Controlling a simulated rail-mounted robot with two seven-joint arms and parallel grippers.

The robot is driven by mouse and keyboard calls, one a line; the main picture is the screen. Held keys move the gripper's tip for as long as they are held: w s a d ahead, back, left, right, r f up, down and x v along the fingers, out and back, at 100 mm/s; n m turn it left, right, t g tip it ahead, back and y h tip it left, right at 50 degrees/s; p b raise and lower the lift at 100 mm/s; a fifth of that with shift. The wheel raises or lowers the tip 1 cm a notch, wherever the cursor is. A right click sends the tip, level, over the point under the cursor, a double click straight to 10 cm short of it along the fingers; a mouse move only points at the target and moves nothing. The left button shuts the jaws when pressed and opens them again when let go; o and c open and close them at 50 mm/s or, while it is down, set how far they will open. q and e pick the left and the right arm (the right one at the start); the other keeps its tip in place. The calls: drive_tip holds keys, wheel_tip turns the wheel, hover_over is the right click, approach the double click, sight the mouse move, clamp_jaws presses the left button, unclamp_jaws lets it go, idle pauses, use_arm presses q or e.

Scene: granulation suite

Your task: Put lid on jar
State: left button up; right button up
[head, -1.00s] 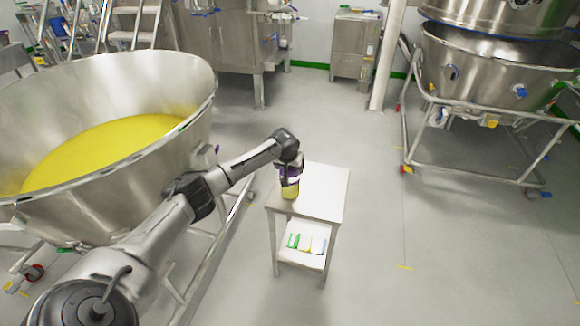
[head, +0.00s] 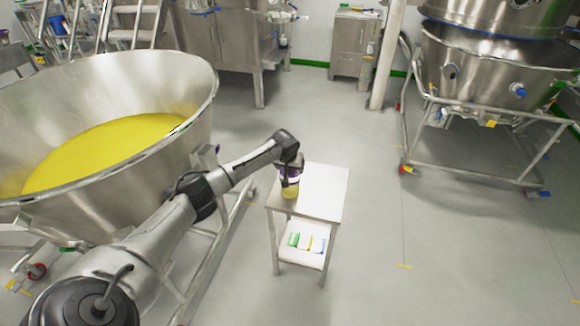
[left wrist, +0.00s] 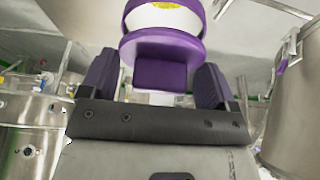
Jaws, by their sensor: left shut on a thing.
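The jar (head: 289,192), with yellow showing low on it, stands upright on the small table near its left edge. My left gripper (head: 289,179) is directly above the jar, pointing down, and is shut on the purple lid. In the left wrist view the purple lid (left wrist: 163,50) lies between the two purple fingers, with white and yellow parts of the jar (left wrist: 178,5) beyond it. The lid is at the jar's mouth, but I cannot tell whether it is fully seated. My right gripper is in neither view.
The small table (head: 325,185) is otherwise bare on top; its lower shelf (head: 295,255) holds several small items. A large steel bowl (head: 180,80) with yellow powder stands close on the left. A wheeled steel vessel (head: 480,75) is at the right. Open floor lies between.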

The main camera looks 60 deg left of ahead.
use_arm(q)
drive_tip(key=shift+f, duration=0.6)
idle(0.3)
drive_tip(key=shift+f, duration=0.4)
drive_tip(key=o, duration=0.8)
drive_tip(key=shift+c, duration=0.2)
drive_tip(key=shift+s+d+r, duration=0.1)
drive_tip(key=shift+r, duration=0.4)
drive_tip(key=p+v, duration=0.5)
drive_tip(key=v, duration=0.7)
drive_tip(key=shift+d+r, duration=0.15)
drive_tip(key=shift+r, duration=0.2)
drive_tip(key=shift+s, duration=0.1)
